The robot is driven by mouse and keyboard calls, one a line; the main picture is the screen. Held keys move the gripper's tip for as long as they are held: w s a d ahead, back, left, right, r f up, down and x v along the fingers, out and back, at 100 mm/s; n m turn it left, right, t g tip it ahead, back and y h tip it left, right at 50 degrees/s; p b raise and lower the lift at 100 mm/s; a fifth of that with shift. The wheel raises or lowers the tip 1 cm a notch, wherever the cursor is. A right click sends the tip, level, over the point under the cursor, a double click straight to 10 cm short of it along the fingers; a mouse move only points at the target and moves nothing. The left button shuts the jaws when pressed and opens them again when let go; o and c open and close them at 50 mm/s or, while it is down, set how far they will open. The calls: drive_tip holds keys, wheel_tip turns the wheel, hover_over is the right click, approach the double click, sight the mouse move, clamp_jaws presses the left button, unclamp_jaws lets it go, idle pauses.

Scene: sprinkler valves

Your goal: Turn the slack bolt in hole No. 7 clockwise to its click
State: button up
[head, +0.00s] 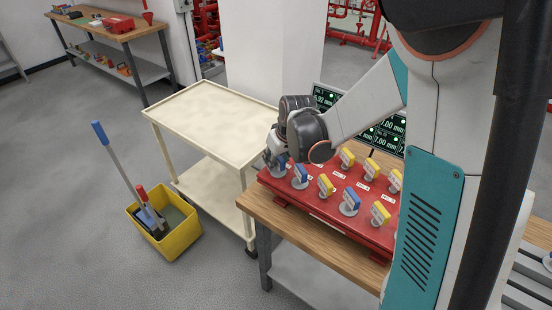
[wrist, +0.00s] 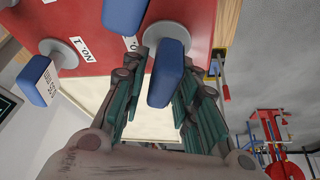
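A red plate (head: 335,228) holds two rows of bolts with blue or yellow handles and small white number labels. My gripper (head: 277,158) is at the plate's left end, over a blue-handled bolt (head: 281,170). In the wrist view, my gripper's fingers (wrist: 160,98) stand open on either side of a blue handle (wrist: 167,72), with a gap on the left side. Contact on the right side is unclear. A label (wrist: 86,48) beside a neighbouring bolt is upside down, its digit hard to read. I cannot tell which bolt is No. 7.
Other blue handles (wrist: 38,80) stand close to the fingers in the wrist view. Dark screens (head: 325,97) with green millimetre readings stand behind the plate. A cream cart (head: 205,105) is beside the wooden bench (head: 300,232). A yellow mop bucket (head: 178,240) stands on the floor.

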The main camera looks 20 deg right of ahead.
drive_tip(key=c, duration=0.3)
clamp_jaws()
drive_tip(key=shift+m+h, duration=0.3)
drive_tip(key=shift+m, duration=0.4)
drive_tip(key=o, duration=0.9)
unclamp_jaws()
drive_tip(key=shift+d, duration=0.15)
wheel_tip(320, 180, up, 9)
drive_tip(key=p, duration=0.6)
